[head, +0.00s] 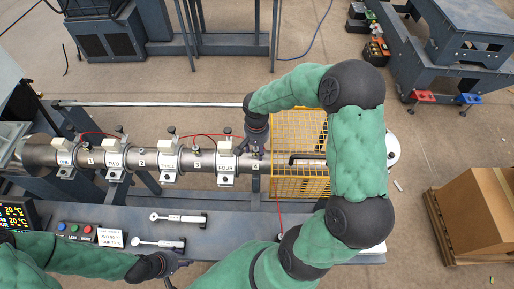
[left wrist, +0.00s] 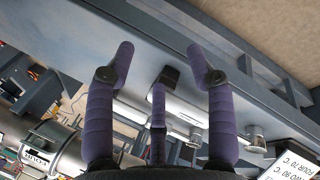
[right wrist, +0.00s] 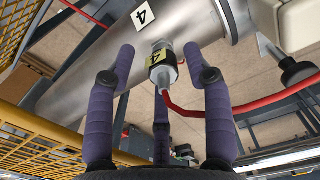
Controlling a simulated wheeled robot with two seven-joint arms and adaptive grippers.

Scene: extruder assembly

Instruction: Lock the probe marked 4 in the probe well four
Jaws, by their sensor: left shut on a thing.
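The probe marked 4 (right wrist: 161,68) has a metal body, a yellow label and a red cable. It stands at the barrel (right wrist: 85,75) beside a white tag 4 (right wrist: 143,15); the well beneath it is hidden, and I cannot tell whether it is locked. My right gripper (right wrist: 161,62) has its fingers on both sides of the probe with visible gaps; in the head view it is over the barrel (head: 258,150).
Two white-handled tools (head: 180,218) (head: 160,243) lie on the grey bench (head: 225,222), close to my left gripper. A yellow cage (head: 298,130) stands right of the probe. Clamps and other probes line the barrel to the left. A cardboard box (head: 485,215) is at far right.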

